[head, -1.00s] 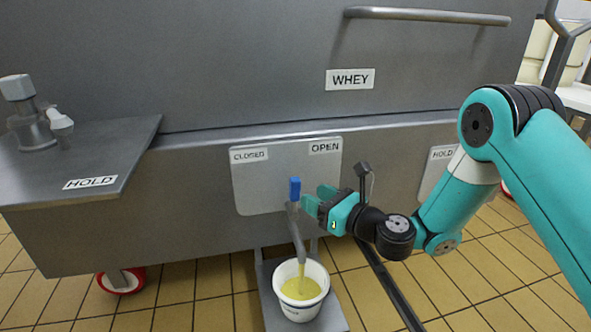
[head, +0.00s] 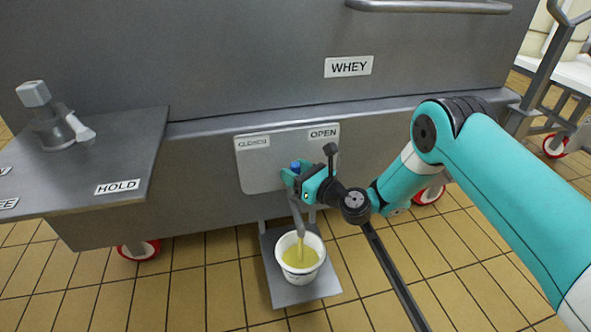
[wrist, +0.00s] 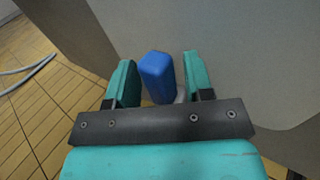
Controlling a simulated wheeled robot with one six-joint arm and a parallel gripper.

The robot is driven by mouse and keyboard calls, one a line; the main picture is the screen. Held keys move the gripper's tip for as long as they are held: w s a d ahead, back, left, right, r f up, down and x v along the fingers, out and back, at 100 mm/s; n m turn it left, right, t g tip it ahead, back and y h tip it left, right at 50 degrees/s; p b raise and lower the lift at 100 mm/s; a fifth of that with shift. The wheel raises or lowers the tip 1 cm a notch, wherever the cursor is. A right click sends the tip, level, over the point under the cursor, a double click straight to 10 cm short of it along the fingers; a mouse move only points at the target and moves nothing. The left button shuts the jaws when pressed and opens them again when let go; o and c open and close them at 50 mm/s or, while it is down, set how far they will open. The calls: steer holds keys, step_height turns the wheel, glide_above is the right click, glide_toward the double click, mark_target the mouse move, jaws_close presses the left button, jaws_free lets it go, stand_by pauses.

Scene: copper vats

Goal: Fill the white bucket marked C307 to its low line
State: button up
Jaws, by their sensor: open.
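The white bucket (head: 283,246) stands on a small grey shelf (head: 333,286) under the spout (head: 298,216) of the whey vat. Yellow liquid (head: 299,256) is in it, and a pale yellow stream runs down from the spout. The bucket's marking and low line cannot be read. The blue tap handle (head: 295,166) stands upright in front of the plate marked CLOSED and OPEN. My gripper (head: 290,175) is at the handle. In the wrist view the blue handle (wrist: 157,75) stands between my two open fingers, with gaps on both sides.
The vat (head: 250,65) carries a WHEY label and a rail along its top. A side shelf (head: 125,150) marked HOLD, with a grey fitting (head: 50,120), juts out at left. Tiled floor is free around the bucket shelf.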

steer(key=shift+a, duration=0.1)
jaws_close()
